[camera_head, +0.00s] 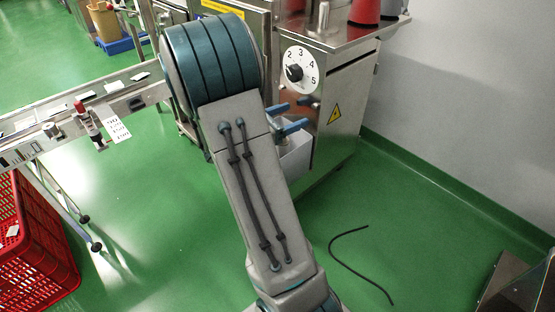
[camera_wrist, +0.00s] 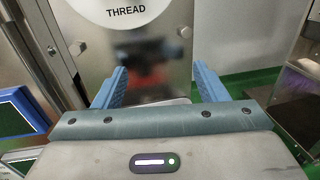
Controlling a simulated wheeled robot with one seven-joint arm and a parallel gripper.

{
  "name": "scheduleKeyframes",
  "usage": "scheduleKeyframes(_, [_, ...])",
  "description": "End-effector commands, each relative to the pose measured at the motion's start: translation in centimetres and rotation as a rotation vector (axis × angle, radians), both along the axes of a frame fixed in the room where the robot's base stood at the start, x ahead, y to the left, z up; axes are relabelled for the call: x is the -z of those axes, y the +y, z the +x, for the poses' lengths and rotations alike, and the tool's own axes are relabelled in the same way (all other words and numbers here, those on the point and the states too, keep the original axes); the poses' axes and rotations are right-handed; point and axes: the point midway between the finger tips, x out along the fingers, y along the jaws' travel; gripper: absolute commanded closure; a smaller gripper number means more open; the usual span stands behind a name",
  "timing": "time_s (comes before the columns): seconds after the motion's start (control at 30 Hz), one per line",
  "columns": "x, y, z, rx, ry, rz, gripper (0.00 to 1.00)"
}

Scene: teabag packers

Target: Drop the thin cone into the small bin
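My gripper (camera_head: 285,117) is at the front of the steel machine, just above a pale small bin (camera_head: 296,158). Its two blue fingers stand apart with nothing seen between them, and they also show apart in the wrist view (camera_wrist: 160,88). A pale rim of what looks like the bin (camera_wrist: 176,101) shows between the fingers there. The bin's inside is mostly hidden by my gripper and arm. A red cone (camera_head: 365,11) and a grey cone (camera_head: 393,8) stand on the machine top, cut by the picture edge. I cannot tell which cone is the thin one.
The steel machine (camera_head: 345,88) has a numbered dial (camera_head: 300,70) above my gripper. A conveyor (camera_head: 60,125) and a red crate (camera_head: 35,240) are at left. A black cable (camera_head: 350,262) lies on the green floor. A metal box (camera_head: 520,285) is at lower right.

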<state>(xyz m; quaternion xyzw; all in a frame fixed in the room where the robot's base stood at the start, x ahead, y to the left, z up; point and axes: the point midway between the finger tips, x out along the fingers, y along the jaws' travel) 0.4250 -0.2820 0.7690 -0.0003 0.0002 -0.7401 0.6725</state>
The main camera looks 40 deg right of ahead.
Motion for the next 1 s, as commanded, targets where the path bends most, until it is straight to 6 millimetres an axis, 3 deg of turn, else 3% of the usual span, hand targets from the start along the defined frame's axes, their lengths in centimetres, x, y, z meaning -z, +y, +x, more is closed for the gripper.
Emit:
scheduleKeyframes(0.23, [0.0,0.1,0.0,-0.001,0.0,0.0,0.34])
scheduleKeyframes(0.37, [-0.1,1.3,0.2,-0.003,0.001,0.002,0.34])
scheduleKeyframes(0.8, [-0.1,10.7,1.1,-0.006,0.001,0.0,0.34])
scheduleKeyframes(1.0, [-0.1,13.2,1.3,-0.002,0.001,0.0,0.34])
